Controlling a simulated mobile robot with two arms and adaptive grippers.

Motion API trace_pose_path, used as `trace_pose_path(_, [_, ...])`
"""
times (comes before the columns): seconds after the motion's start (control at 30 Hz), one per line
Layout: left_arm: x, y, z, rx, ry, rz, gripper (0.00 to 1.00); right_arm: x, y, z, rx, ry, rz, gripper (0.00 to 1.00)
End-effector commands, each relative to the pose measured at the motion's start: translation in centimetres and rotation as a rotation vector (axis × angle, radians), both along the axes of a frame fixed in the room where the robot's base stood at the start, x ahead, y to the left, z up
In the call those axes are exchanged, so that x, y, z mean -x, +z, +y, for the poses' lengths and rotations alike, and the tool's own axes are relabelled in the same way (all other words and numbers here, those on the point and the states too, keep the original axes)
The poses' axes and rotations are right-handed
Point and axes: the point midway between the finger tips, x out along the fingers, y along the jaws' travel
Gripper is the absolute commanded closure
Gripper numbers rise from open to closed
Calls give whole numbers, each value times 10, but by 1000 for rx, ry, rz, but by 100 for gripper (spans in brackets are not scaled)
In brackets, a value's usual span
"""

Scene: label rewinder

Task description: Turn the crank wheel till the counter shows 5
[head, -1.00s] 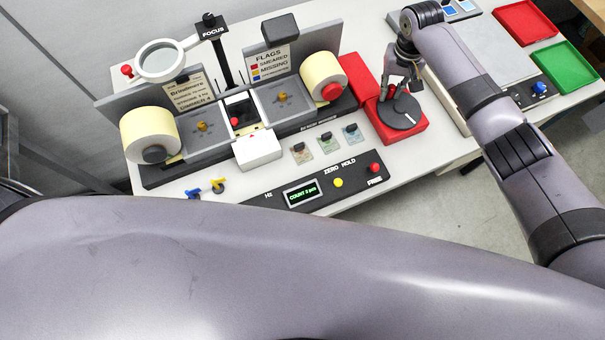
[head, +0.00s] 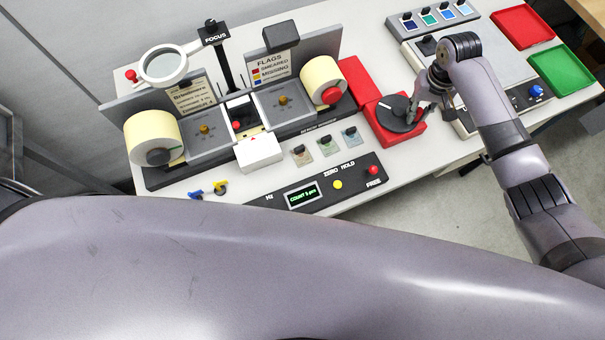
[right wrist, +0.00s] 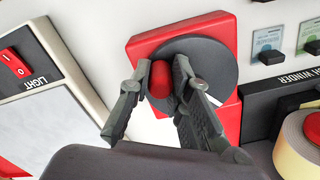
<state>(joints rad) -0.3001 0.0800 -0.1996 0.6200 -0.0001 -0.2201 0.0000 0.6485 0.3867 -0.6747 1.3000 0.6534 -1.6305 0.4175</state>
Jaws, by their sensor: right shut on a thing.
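The crank wheel (head: 391,112) is a dark grey disc with a white line, on a red housing (head: 408,137) to the right of the rewinder. My right gripper (head: 412,112) is at the wheel's right edge. In the right wrist view the gripper (right wrist: 166,80) is shut on the wheel's red crank knob (right wrist: 161,77), one finger on each side, with the wheel (right wrist: 218,62) behind it. The counter (head: 303,194) is a small green-lit display on the front panel; it reads COUNT with a small digit I cannot read surely. My left gripper is not in view.
Two label rolls, the left one (head: 152,133) and the right one (head: 322,78), stand on the rewinder beside the wheel. A yellow button (head: 337,184) and a red button (head: 373,170) sit right of the counter. A red tray (head: 523,25) and a green tray (head: 562,68) lie farther right.

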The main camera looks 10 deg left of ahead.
Motion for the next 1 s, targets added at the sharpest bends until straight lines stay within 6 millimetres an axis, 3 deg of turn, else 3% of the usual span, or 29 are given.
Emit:
trace_pose_path(0.2, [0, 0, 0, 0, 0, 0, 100, 19, -1, 7, 12, -5, 7, 97])
trace_pose_path(0.6, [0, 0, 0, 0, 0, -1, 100, 26, -2, 15, 12, -5, 13, 97])
trace_pose_path(0.63, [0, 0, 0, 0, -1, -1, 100, 26, -2, 15, 12, -5, 14, 80])
trace_pose_path(0.93, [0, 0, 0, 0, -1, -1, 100, 25, -1, 17, 6, -3, 9, 60])
trace_pose_path(1.0, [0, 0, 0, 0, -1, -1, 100, 24, -1, 18, 5, -2, 8, 60])
